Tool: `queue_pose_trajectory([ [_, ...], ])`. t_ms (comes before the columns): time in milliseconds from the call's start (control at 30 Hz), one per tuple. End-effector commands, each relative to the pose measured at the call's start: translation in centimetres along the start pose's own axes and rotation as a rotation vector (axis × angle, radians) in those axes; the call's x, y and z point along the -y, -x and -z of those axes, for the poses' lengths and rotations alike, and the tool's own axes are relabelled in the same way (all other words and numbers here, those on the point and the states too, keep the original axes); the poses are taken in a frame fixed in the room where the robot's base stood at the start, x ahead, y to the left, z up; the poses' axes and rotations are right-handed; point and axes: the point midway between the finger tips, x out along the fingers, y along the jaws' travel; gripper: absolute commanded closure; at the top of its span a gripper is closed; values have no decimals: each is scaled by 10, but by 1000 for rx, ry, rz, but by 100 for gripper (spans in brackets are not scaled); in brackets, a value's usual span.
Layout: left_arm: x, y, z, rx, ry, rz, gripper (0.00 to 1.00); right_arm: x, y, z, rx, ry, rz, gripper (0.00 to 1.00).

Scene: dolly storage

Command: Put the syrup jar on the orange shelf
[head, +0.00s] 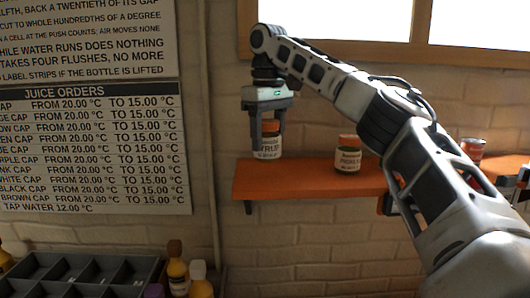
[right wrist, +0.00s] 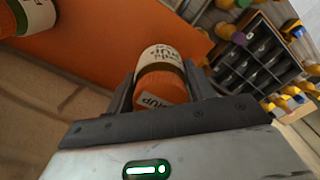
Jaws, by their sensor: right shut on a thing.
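The syrup jar (head: 268,148) has an orange-brown lid and a white label. My right gripper (head: 268,122) points down and is shut on it, with a finger on each side. In the right wrist view the jar (right wrist: 162,78) sits between the fingers, lid toward the camera. The orange shelf (head: 295,184) is on the wall; the jar is upright at its left end. I cannot tell whether the jar's base touches the shelf. My left gripper is not in view.
Another white-labelled jar (head: 347,155) stands mid-shelf, and a red can (head: 472,149) is farther right. My right arm passes in front of the shelf's right part. A dark divided crate (head: 95,270) and several capped bottles (head: 178,270) are at the lower left.

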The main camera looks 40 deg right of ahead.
Motion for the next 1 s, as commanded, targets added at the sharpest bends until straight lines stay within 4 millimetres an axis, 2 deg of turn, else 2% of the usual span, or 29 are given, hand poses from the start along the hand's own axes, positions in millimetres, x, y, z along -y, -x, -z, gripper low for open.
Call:
queue_pose_trajectory([
  [167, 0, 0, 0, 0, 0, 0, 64, 1, -8, 7, -1, 0, 1, 79],
  [433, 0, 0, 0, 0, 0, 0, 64, 1, -39, 10, 1, 2, 3, 79],
  [867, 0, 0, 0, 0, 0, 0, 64, 1, -44, 9, -1, 1, 2, 79],
  [900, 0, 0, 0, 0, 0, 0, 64, 1, -45, 9, 0, 0, 1, 41],
  [967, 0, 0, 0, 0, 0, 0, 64, 1, -45, 9, 0, 0, 1, 25],
  [1000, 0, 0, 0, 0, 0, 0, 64, 1, -45, 9, 0, 0, 1, 25],
])
